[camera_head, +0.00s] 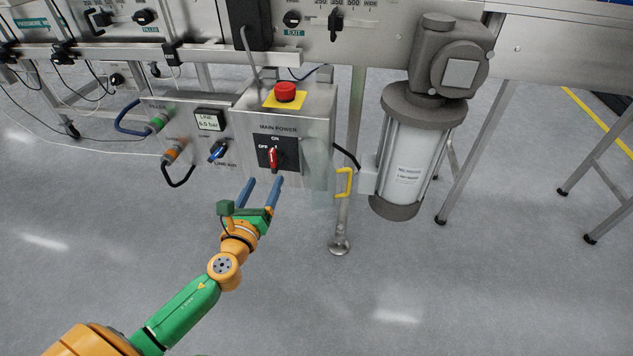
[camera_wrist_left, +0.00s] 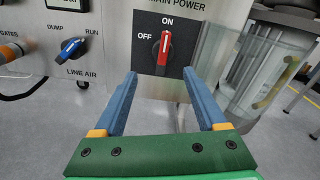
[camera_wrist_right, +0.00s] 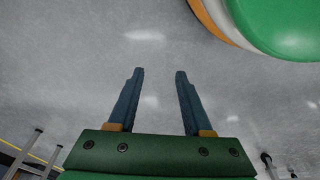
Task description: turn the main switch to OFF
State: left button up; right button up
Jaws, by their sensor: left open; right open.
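The main switch (camera_head: 272,158) is a red handle on a black plate, below the words MAIN POWER on a grey box. In the left wrist view the red handle (camera_wrist_left: 165,47) stands close to upright, its upper end at the ON mark; OFF is printed to its left. My left gripper (camera_head: 262,182) is open just in front of and below the switch. Its blue fingertips (camera_wrist_left: 160,75) lie either side of the switch plate in the picture, apart from the handle, with nothing between them. My right gripper (camera_wrist_right: 157,72) is open and empty over bare floor.
A red emergency button (camera_head: 285,92) on a yellow plate tops the box. A blue LINE AIR knob (camera_head: 218,150) is to the left. A cylinder (camera_head: 408,160) is further right. The floor in front is free.

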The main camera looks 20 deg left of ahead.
aim_at(272, 164)
pick_arm(q)
jog(key=shift+w+a+r+t, duration=0.15)
jog(key=shift+w+r, duration=0.15)
jog(key=shift+w, duration=0.3)
jog(key=shift+w+r+t, duration=0.15)
jog(key=shift+w+r, duration=0.1)
jog(key=shift+w, duration=0.3)
jog(key=x, duration=0.3)
jog(key=shift+w+a+f+b, duration=0.15)
jog(key=shift+w+b, duration=0.2)
jog(key=shift+w, duration=0.35)
pick_arm(e)
jog(key=r, duration=0.3)
jog(key=shift+w+r, duration=0.1)
jog(key=shift+w, duration=0.3)
pick_arm(q)
grip_shut()
